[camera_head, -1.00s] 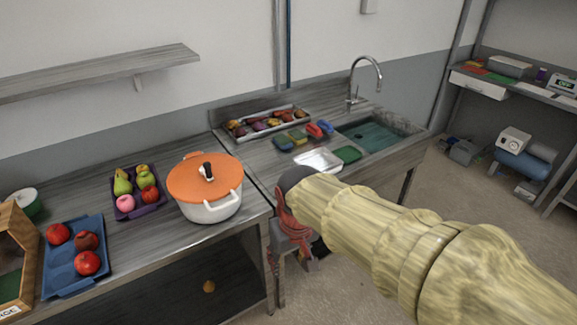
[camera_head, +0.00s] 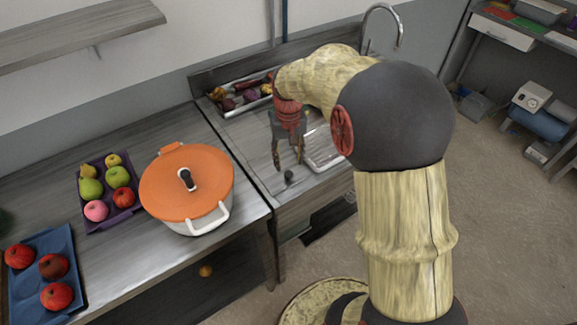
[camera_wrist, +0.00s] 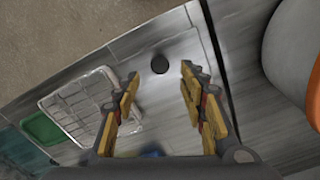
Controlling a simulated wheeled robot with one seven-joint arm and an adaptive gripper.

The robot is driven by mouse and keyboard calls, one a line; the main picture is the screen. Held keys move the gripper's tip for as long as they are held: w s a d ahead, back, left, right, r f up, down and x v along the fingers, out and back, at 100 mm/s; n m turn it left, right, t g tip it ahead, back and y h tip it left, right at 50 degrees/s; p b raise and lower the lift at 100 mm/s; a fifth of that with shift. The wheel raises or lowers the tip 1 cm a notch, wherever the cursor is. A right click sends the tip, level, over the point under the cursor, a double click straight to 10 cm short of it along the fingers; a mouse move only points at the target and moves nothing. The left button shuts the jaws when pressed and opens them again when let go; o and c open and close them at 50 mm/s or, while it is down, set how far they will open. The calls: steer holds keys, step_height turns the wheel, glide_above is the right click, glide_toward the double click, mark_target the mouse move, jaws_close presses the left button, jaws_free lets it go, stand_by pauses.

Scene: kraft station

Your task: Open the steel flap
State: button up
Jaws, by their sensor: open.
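A small dark round knob (camera_head: 289,177) stands on the grey steel counter top near its front edge, left of the sink. It also shows in the wrist view (camera_wrist: 160,64). I cannot make out the outline of a separate steel flap around it. My gripper (camera_head: 288,163) is open and empty, pointing down over this part of the counter. In the wrist view my gripper (camera_wrist: 160,76) has its fingers spread to either side, with the knob between and just beyond the tips. I cannot tell the exact height gap. My arm hides much of the sink.
A shallow pale tray (camera_head: 322,150) lies right of the gripper. A vegetable tray (camera_head: 222,111) sits behind. An orange-lidded pot (camera_head: 187,185) stands on the left counter, beside a purple fruit tray (camera_head: 108,224) and a blue tray (camera_head: 36,297). A faucet (camera_head: 399,42) rises behind my arm.

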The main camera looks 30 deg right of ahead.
mark_target(288, 173)
step_height(288, 173, down, 6)
steer(key=shift+b, duration=0.7)
steer(key=shift+c, duration=1.3)
steer(key=c, duration=0.7)
jaws_close()
